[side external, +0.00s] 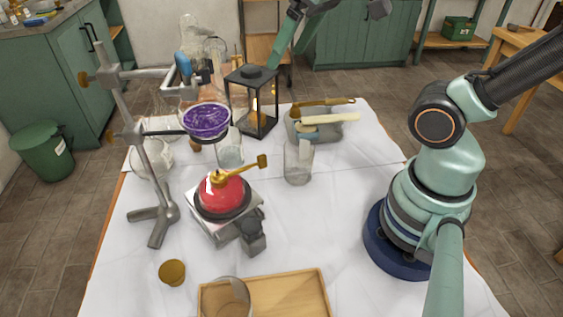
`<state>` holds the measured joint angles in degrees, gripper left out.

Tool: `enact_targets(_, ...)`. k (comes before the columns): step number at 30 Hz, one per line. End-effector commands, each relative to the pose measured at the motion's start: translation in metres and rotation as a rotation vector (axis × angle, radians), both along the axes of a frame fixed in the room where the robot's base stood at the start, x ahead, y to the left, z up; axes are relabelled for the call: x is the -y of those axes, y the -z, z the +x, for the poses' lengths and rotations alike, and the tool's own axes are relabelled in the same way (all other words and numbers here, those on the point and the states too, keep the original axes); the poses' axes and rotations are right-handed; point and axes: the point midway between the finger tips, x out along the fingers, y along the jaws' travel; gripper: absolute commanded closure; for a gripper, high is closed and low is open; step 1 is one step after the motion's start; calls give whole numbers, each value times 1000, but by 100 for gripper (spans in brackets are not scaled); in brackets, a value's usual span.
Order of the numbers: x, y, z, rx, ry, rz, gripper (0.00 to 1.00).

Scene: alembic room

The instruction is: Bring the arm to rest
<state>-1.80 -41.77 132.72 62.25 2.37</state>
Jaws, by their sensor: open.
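My gripper (292,40) shows only in part at the top edge, high beyond the black lantern (254,105). It looks open, with nothing seen held in it. My arm stands on a dark blue base at the right of the white-covered table (330,220) and runs out of the picture at the upper right. The part of my arm between there and the gripper is out of view.
A red flask (222,194) sits on a burner left of centre. A metal stand (145,170) holds a purple-filled bowl (206,120). A glass beaker (299,162), a grey tray (335,130) and a wooden tray (290,292) are also on the table. The cloth near my base is clear.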

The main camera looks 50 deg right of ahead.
Motion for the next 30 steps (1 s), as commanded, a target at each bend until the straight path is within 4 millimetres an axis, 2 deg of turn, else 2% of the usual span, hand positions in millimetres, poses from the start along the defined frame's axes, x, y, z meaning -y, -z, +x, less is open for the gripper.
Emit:
enact_targets(13,6,1,0,16,-4,-12,19)
enact_targets(21,9,47,-1,20,-4,-18,19)
enact_targets(30,9,50,-1,24,-5,-18,19)
